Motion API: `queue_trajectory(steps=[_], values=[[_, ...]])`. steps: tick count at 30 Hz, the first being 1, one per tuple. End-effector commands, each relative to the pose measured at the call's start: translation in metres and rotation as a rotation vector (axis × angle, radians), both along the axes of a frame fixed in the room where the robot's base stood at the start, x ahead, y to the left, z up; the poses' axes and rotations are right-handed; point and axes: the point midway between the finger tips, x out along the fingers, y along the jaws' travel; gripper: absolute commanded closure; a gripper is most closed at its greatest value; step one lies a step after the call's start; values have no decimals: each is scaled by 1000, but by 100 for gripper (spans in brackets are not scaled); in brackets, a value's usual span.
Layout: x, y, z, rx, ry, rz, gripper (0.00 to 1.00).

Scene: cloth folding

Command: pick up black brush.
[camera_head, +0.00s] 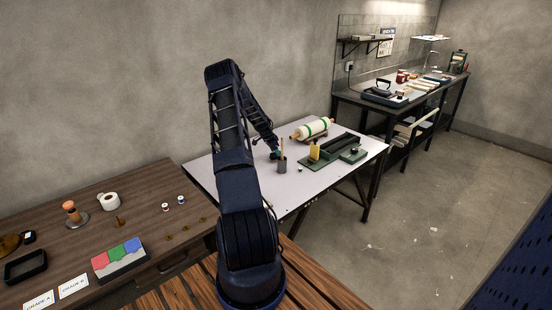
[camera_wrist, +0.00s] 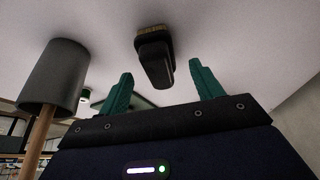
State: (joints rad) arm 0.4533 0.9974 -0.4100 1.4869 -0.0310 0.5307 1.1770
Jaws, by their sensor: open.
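The black brush (camera_wrist: 155,62) shows in the wrist view, with a dark handle and a tan bristle edge at its top end. It lies on the white table, ahead of and between the two green fingers of my gripper (camera_wrist: 160,70). The fingers are apart with nothing clearly held between them. In the head view my gripper (camera_head: 274,155) is low over the white table (camera_head: 230,165), just left of the grey cup. I cannot make out the brush in the head view; my arm may hide it.
A grey cup (camera_head: 282,166) with a wooden stick stands close beside my gripper; it also shows in the wrist view (camera_wrist: 55,75). A green-banded roll (camera_head: 313,129) and a dark green tray (camera_head: 335,152) with a yellow block (camera_head: 314,151) lie to the right.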

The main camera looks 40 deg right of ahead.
Motion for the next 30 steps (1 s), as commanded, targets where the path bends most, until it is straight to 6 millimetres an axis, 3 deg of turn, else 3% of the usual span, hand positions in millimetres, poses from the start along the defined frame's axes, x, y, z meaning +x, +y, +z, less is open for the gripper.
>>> queue_trajectory(steps=[5, 12, 20, 30], values=[[-2, -8, -20, 1, 0, -1, 35], [-2, -9, -22, 0, 1, 0, 35], [-2, -8, -22, 0, 0, 0, 84], [-1, -9, -16, 0, -1, 0, 84]])
